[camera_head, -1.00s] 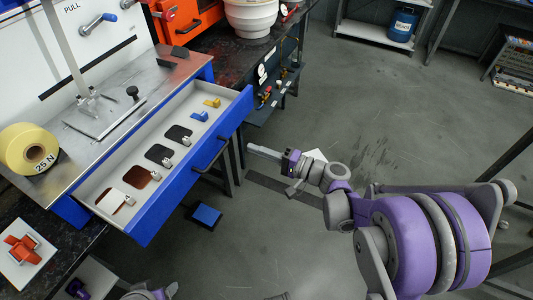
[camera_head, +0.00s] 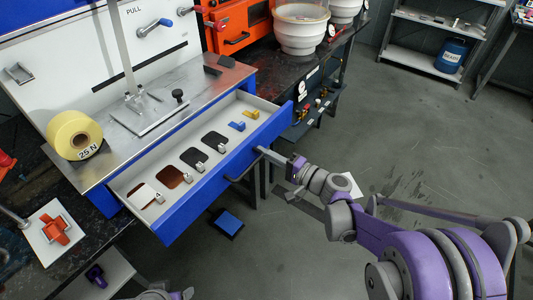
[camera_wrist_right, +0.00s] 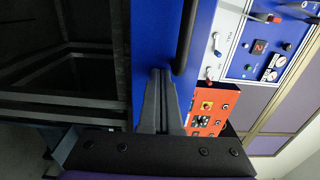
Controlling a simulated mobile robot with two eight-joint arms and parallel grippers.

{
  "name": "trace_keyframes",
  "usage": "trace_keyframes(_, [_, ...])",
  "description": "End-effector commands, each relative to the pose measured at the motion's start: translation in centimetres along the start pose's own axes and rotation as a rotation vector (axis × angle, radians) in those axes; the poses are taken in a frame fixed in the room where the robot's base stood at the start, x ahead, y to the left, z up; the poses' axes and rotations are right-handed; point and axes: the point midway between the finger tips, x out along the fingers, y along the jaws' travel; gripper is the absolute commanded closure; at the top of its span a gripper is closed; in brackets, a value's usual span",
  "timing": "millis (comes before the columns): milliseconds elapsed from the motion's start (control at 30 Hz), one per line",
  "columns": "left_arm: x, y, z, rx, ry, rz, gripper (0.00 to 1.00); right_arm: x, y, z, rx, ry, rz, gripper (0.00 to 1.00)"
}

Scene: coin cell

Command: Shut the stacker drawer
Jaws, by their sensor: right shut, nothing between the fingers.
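The stacker drawer (camera_head: 213,190) has a blue front and a pale inside. It stands pulled out from under the steel worktop of the bench unit. A dark bar handle (camera_head: 241,167) is on its front. My right gripper (camera_head: 261,150) is shut and empty, its tips close to the drawer front, on the far side of the handle. In the right wrist view the shut fingers (camera_wrist_right: 160,76) point at the blue front (camera_wrist_right: 145,40) beside the black handle (camera_wrist_right: 184,38). I cannot tell whether they touch it. The left gripper's fingers are not visible.
The drawer holds dark, brown and white pouches with small metal clips, plus blue and yellow pieces. A yellow 25 N roll (camera_head: 75,135) sits on the worktop (camera_head: 205,88). A blue box (camera_head: 229,222) lies on the floor below the drawer. Open floor (camera_head: 400,130) spreads to the right.

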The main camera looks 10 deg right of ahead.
Motion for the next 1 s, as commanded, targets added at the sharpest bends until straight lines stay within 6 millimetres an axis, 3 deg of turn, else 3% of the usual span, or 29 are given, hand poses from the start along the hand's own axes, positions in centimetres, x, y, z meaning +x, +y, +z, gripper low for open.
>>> trace_keyframes(267, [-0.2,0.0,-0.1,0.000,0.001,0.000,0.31,3.3,0.0,0.1,0.002,-0.003,-0.001,1.00])
trace_keyframes(700, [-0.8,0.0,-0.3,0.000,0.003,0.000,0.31,13.5,-0.1,0.1,0.000,-0.004,-0.001,1.00])
trace_keyframes(1000, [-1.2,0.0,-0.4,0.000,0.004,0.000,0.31,18.0,-0.1,0.1,0.001,-0.002,-0.001,1.00])
